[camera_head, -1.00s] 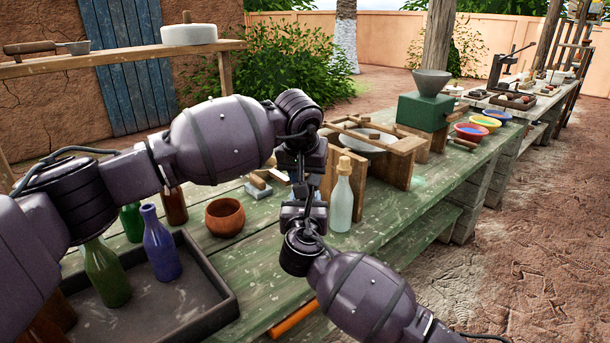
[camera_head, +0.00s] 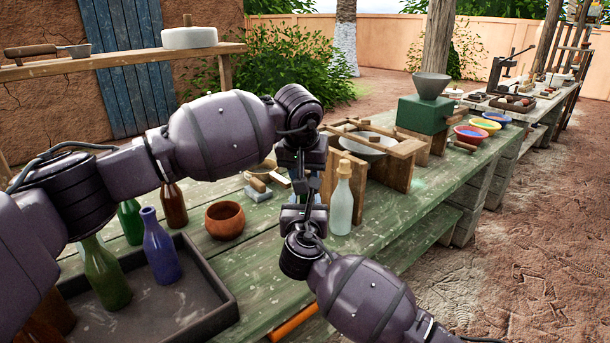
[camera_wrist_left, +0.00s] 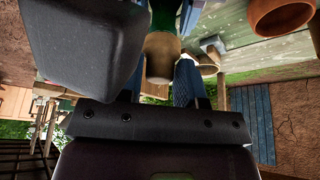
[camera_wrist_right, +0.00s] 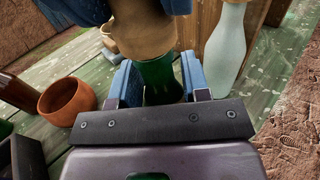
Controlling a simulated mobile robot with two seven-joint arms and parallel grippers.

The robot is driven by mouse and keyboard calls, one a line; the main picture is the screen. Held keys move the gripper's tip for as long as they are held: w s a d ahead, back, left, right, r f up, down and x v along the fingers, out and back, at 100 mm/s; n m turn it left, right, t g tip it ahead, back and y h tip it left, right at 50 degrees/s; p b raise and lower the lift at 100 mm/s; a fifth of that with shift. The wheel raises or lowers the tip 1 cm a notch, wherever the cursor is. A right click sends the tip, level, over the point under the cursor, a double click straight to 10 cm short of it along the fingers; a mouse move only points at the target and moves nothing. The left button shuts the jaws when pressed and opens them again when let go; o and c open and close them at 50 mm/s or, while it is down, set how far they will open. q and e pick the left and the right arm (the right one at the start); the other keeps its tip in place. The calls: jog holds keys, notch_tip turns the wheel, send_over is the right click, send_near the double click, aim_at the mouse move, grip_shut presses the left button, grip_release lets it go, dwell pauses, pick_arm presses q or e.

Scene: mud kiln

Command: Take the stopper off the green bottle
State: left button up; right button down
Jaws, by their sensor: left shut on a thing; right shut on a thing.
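The stopper (camera_wrist_left: 162,58) is a brown, cork-like plug held between the blue finger pads of my left gripper (camera_wrist_left: 160,82). It also shows large in the right wrist view (camera_wrist_right: 143,32). My right gripper (camera_wrist_right: 160,82) is shut on the green bottle (camera_wrist_right: 158,76), with its blue pads on either side of the glass. The stopper is at the bottle's top; I cannot tell whether it is still seated or just clear. In the head view my left gripper is above my right gripper (camera_head: 306,198), and they hide the held bottle and stopper.
A clear stoppered bottle (camera_head: 341,205) stands just right of my grippers, by a wooden frame (camera_head: 400,165). A clay bowl (camera_head: 225,220) is to the left. A dark tray (camera_head: 215,318) holds several bottles, including a purple one (camera_head: 160,250).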

aim_at(305, 172)
pick_arm(q)
jog(key=shift+r, duration=0.3)
pick_arm(e)
jog(key=shift+f, duration=0.45)
pick_arm(q)
jog(key=shift+r, duration=1.95)
jog(key=shift+w, duration=0.1)
pick_arm(e)
jog(key=c, duration=0.5)
grip_release()
jog(key=shift+r, duration=0.25)
pick_arm(q)
jog(key=shift+r, duration=0.25)
pick_arm(e)
jog(key=shift+r, duration=0.1)
